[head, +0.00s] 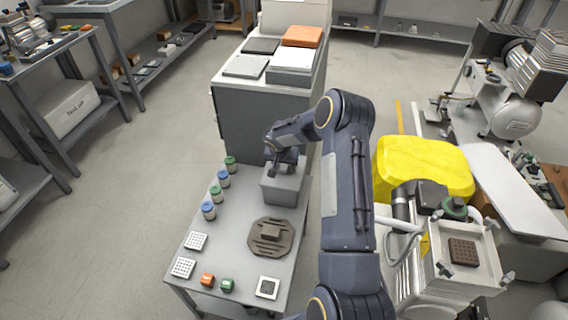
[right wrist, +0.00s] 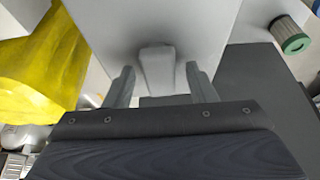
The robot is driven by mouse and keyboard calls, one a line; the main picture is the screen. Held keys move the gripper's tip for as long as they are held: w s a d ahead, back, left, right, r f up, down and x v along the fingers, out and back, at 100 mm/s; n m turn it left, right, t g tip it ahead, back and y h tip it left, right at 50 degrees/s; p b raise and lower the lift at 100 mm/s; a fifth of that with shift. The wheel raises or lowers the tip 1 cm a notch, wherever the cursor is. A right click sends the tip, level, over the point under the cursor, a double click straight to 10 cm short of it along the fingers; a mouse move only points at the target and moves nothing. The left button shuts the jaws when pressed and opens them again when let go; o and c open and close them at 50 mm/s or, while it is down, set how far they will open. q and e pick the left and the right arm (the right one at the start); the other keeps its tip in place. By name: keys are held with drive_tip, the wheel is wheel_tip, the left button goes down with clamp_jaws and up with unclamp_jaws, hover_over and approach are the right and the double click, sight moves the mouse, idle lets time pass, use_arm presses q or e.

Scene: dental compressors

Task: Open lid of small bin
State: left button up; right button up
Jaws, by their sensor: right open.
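The small bin (head: 284,188) is a grey box on the metal table, near the table's far right side. My right gripper (head: 285,168) is at the top of the bin, coming down from above. The right wrist view shows the bin's light grey surface (right wrist: 185,20) with a raised handle (right wrist: 156,65). My right gripper's two fingers (right wrist: 160,85) are open, one on each side of the handle with gaps visible. The bin's top is partly hidden by the gripper in the head view. My left gripper is out of view.
Several jars with blue and green caps (head: 208,211) stand along the table's left edge (head: 180,262). A round brown plate (head: 270,238) lies in front of the bin. A cabinet (head: 240,118) stands behind, and a yellow cover (head: 422,168) is to the right.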

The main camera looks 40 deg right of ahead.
clamp_jaws()
idle(0.3)
